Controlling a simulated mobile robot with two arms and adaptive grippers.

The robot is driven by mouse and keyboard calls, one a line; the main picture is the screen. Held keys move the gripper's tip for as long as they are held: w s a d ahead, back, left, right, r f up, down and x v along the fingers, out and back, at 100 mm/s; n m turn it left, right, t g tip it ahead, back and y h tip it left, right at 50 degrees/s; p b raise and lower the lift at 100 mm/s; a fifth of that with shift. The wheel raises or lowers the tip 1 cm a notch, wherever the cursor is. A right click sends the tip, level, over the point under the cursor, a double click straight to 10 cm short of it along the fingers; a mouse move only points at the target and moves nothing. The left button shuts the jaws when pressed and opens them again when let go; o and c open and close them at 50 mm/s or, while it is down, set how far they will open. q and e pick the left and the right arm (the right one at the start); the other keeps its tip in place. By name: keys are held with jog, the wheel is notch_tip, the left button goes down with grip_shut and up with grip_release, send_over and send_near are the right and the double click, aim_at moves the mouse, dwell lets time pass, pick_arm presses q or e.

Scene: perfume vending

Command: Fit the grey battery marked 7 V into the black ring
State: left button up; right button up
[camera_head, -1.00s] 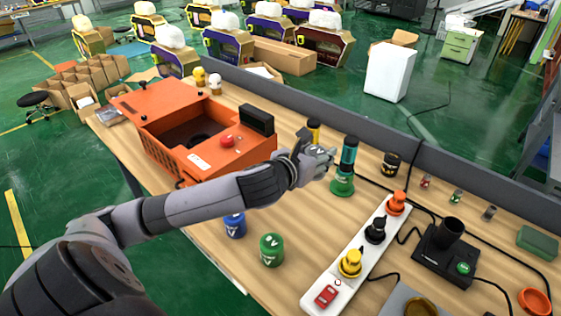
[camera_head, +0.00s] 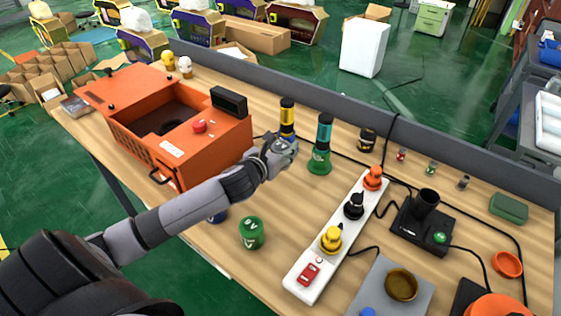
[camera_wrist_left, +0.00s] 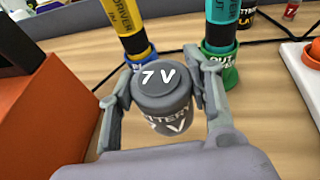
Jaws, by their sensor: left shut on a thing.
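The grey battery marked 7 V (camera_wrist_left: 165,88) stands upright between the two fingers of my left gripper (camera_wrist_left: 160,112), which is shut on it. In the head view the left gripper (camera_head: 278,150) holds the battery (camera_head: 289,143) above the table, right of the orange box and just in front of the yellow and black screwdriver. My right gripper is not in view.
The orange box (camera_head: 205,150) has its lid open. A yellow screwdriver (camera_head: 287,112) and a teal screwdriver (camera_head: 323,135) stand close behind the battery. A green can (camera_head: 251,233), a white power strip (camera_head: 300,285) and a black device (camera_head: 412,222) stand on the table.

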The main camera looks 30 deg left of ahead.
pick_arm(q)
jog(key=shift+f, duration=2.6)
jog(key=shift+f, duration=0.1)
jog(key=o, duration=1.5)
